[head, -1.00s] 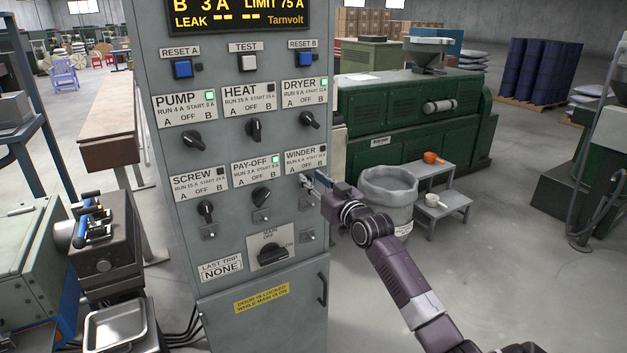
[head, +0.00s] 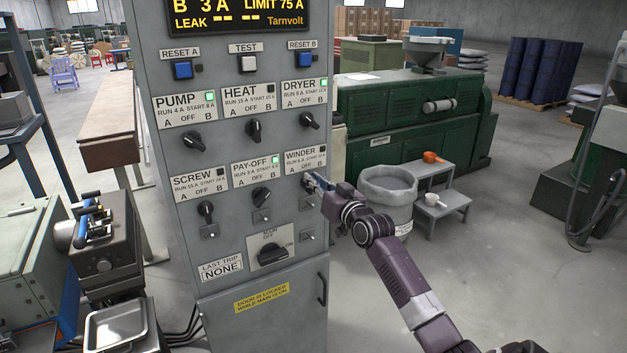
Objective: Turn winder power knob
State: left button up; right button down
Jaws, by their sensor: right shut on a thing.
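The grey control cabinet (head: 240,222) stands in the middle of the head view. The winder label (head: 306,160) is at its right edge, reading A, OFF, B, and its small lamp is dark. The winder knob below that label is mostly hidden by my right gripper (head: 311,183). My right gripper reaches in from the right and is shut on the winder knob. Its pointing direction cannot be made out. My left gripper is not in view.
Pump, dryer and pay-off lamps are lit green; heat and screw lamps are dark. The pay-off knob (head: 261,197) is left of my right gripper, the main switch (head: 272,253) below. A grey bin (head: 387,190) and a step stool (head: 440,210) stand right of the cabinet.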

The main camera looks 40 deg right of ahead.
jog(key=shift+s+d+f+m+p, duration=0.1)
jog(key=shift+d+m+p, duration=0.1)
jog(key=shift+m, duration=1)
jog(key=shift+d+f+m+p, duration=0.1)
jog(key=shift+d+m+p, duration=0.1)
jog(key=shift+m, duration=1)
jog(key=shift+s+d+f+m+p, duration=0.1)
jog(key=shift+d+m+p, duration=0.1)
jog(key=shift+m, duration=1)
jog(key=c, duration=2)
grip_release()
